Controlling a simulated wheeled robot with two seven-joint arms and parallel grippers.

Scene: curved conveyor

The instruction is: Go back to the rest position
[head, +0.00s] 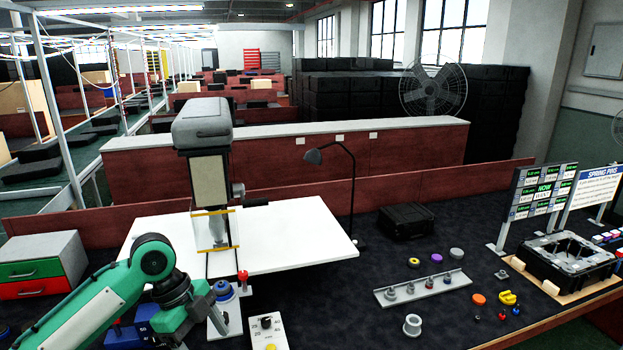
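My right gripper is not in the head view.
A white table (290,235) lies behind the arm, with a black lamp (351,190). A drawer unit (42,262) stands left. A rail with small parts (424,287), a black case (406,220) and a black housing (565,258) are to the right. Dark tabletop between them is partly clear.

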